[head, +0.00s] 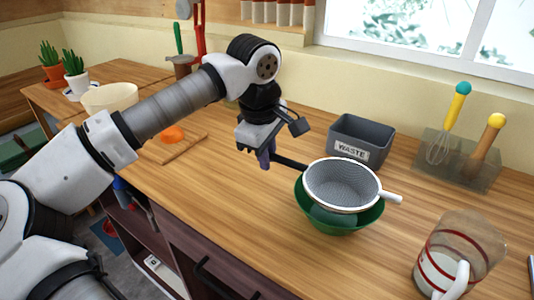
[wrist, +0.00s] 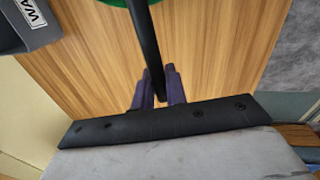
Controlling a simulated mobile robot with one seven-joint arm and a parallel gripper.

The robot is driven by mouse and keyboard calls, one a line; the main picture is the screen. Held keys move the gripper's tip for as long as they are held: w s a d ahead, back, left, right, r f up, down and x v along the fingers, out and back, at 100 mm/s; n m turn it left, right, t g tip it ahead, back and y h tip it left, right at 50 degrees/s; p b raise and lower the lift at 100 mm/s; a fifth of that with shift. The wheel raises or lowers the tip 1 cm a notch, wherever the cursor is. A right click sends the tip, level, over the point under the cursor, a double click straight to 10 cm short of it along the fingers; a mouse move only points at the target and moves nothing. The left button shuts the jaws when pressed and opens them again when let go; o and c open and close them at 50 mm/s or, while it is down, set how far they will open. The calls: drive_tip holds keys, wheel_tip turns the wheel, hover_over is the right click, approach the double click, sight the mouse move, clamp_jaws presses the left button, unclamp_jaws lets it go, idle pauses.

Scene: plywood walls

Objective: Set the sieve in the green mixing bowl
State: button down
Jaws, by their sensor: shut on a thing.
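The sieve (head: 342,183) has a white rim, a grey mesh and a long dark handle (head: 290,163). It is over the green mixing bowl (head: 345,228), roughly level, with its white lug past the bowl's right side. I cannot tell whether the sieve rests on the bowl or hovers just above it. My gripper (head: 265,158) is left of the bowl, shut on the end of the handle. In the wrist view the handle (wrist: 147,45) runs between the purple fingers (wrist: 159,88); a bit of green bowl (wrist: 128,2) shows at the top edge.
A grey waste bin (head: 362,143) stands behind the bowl. A clear holder (head: 455,165) with a whisk and another tool is at right. A red-striped measuring jug (head: 460,255) is at front right. A board (head: 172,146) with an orange item is at left. The counter's front left is clear.

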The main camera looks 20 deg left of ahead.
drive_tip(key=shift+f+b, duration=0.65)
drive_tip(key=shift+f, duration=0.1)
idle(0.4)
drive_tip(key=c, duration=1.3)
unclamp_jaws()
drive_tip(key=shift+c, duration=0.2)
wheel_tip(320, 180, up, 14)
drive_tip(key=s, duration=0.2)
drive_tip(key=shift+s+a+f, duration=0.2)
drive_tip(key=shift+s+a, duration=0.1)
drive_tip(key=shift+a, duration=0.05)
